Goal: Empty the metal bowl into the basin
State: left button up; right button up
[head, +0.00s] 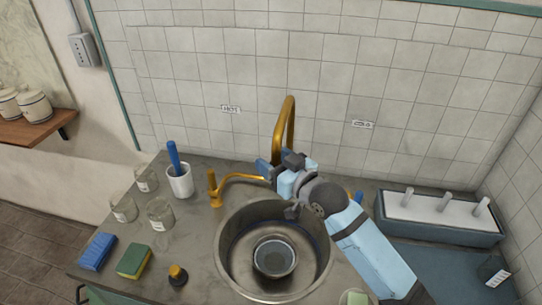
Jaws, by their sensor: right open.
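The basin (232,270) is a round metal sink set into the grey counter. The metal bowl (275,259) is small and round and sits upright inside the basin, near its middle. Its inside looks grey, and I cannot tell what it holds. My right gripper (270,176) is open above the back rim of the basin, beside the brass tap, well behind the bowl and apart from it. The near end of a brass lever or spout (238,179) ends close to its fingers; I cannot tell whether they touch. My left gripper is out of view.
A tall brass tap (289,115) arches behind the basin. Glass jars (160,212), a white cup (179,181) with a blue-handled tool, a blue brush or sponge (97,252) and a green-yellow sponge (134,260) stand at left. A grey-blue rack (440,232) stands at right.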

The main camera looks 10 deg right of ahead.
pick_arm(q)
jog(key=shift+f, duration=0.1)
pick_arm(e)
jog(key=shift+w+a, duration=0.25)
jog(key=shift+w, duration=0.15)
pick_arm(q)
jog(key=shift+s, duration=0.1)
pick_arm(e)
jog(key=shift+c, duration=0.2)
